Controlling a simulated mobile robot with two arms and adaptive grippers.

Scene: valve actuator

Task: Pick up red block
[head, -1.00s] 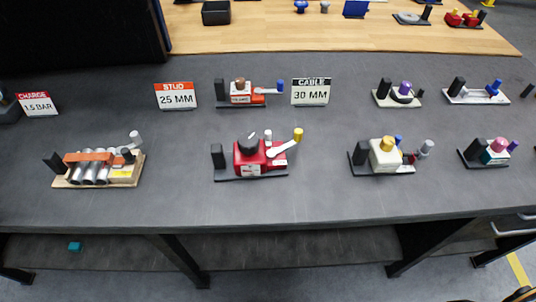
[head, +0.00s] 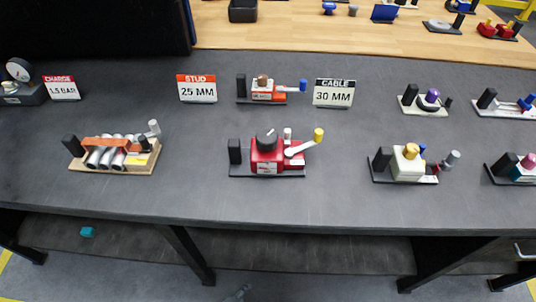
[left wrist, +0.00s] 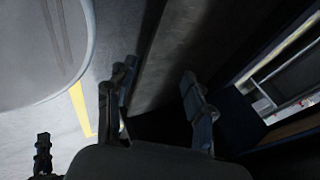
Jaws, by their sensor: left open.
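The red block (head: 264,160) is the red body of a device near the front middle of the grey table. A black round knob sits on top and a white lever with a yellow end reaches to its right. It rests on a black base plate with a black upright post at its left. In the left wrist view my left gripper (left wrist: 157,100) has its two fingers spread with nothing between them, near a dark table edge. No gripper shows near the red block. My right gripper cannot be made out.
The grey table (head: 330,205) also holds an orange-topped device with grey cylinders (head: 112,152) at left, a cream device (head: 405,165) at right and a small orange device (head: 268,92) behind. Signs reading stud (head: 197,88) and cable (head: 333,93) stand behind. A shelf lies below.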

